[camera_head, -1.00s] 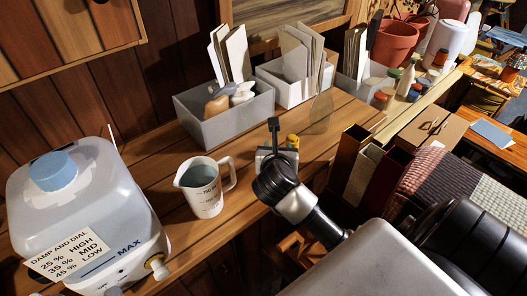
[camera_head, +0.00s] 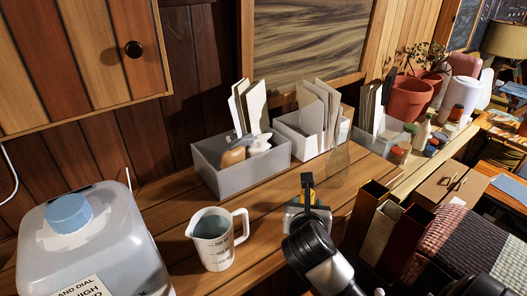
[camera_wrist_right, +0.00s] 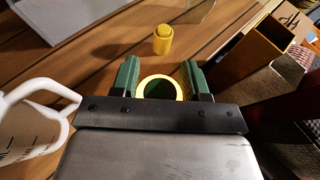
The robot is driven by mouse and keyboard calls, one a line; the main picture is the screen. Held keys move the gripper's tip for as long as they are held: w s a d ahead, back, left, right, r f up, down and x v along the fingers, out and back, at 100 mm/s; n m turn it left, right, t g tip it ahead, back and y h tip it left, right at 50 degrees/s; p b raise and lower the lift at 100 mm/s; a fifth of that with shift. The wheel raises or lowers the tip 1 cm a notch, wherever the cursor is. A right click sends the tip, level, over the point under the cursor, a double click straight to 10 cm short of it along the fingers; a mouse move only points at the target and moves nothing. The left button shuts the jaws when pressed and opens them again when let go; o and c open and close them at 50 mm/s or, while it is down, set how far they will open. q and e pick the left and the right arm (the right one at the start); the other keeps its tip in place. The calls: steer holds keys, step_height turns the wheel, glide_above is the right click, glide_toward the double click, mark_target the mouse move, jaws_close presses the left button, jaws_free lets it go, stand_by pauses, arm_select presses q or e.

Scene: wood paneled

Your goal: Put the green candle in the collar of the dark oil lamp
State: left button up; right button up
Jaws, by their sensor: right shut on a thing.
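My right gripper (camera_wrist_right: 160,72) is over the wooden workbench, its two green fingers closed on a round thing with a yellow rim (camera_wrist_right: 160,79). The thing is seen end-on between the fingers; its inside looks dark and its sides are hidden. In the head view my right gripper (camera_head: 303,212) is small and its fingers are mostly hidden. A yellow cylinder (camera_wrist_right: 162,39) stands on the bench just beyond the fingers, apart from them. I cannot make out a green candle or a dark oil lamp. My left gripper is not in view.
A white measuring jug (camera_head: 213,247) stands left of my right gripper. A white humidifier with a blue cap (camera_head: 69,212) is at the lower left. Grey bins (camera_head: 230,178) with cards line the back. Upright tubes (camera_head: 402,235) stand close on the right.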

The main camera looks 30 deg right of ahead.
steer(key=s+a+f+n+t+y, duration=0.1)
steer(key=a+n+y, duration=0.3)
steer(key=a, duration=0.4)
steer(key=s+a+f+n+t+y, duration=0.2)
steer(key=s+a+n+y, duration=0.1)
steer(key=a, duration=0.5)
steer(key=shift+s+n+y, duration=0.2)
steer(key=shift+n+y, duration=0.4)
steer(key=shift+y, duration=0.3)
